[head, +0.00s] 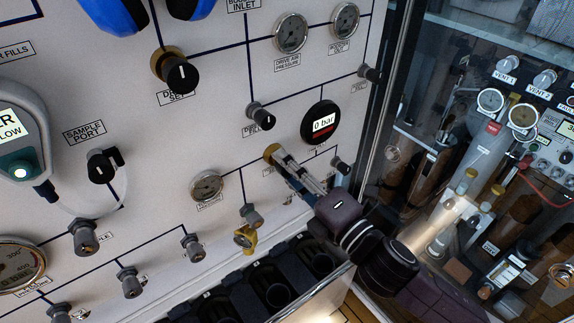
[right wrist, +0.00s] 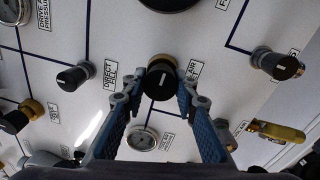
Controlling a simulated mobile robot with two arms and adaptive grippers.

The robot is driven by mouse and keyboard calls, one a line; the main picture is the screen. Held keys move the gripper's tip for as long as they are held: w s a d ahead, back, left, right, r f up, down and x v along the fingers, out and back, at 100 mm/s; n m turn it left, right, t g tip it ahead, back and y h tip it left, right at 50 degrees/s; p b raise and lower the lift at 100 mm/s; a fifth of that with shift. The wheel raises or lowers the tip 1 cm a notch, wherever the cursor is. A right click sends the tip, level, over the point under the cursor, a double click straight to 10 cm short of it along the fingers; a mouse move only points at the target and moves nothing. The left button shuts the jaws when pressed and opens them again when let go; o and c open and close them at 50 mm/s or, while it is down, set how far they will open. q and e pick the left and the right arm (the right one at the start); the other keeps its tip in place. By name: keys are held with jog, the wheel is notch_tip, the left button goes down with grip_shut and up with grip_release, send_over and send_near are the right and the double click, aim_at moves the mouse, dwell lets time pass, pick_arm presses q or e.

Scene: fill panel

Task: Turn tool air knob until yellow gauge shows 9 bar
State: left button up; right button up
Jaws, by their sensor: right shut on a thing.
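The black knob on a brass collar (right wrist: 160,80) sits on the white panel. A white pointer line on the knob runs nearly upright in that view. My right gripper (right wrist: 160,90) is shut on this knob, one finger on each side. In the head view the right gripper (head: 279,160) hides most of the knob. A small round gauge (head: 207,186) is left of it; it also shows in the right wrist view (right wrist: 144,138). Its reading is too small to tell. My left gripper is not in view.
A black digital gauge (head: 321,122) above the knob reads 0 bar. A brass-rimmed gauge (head: 20,264) is at lower left. A black knob (head: 261,118) and a yellow-handled valve (head: 245,236) are nearby. A dark rack (head: 275,285) stands below the panel; a glass cabinet is at right.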

jog(key=shift+m, duration=1)
jog(key=o, duration=1.2)
jog(key=shift+c, duration=0.2)
jog(key=r+v, duration=0.1)
jog(key=v, duration=1.1)
jog(key=shift+f, duration=0.45)
dwell(0.8)
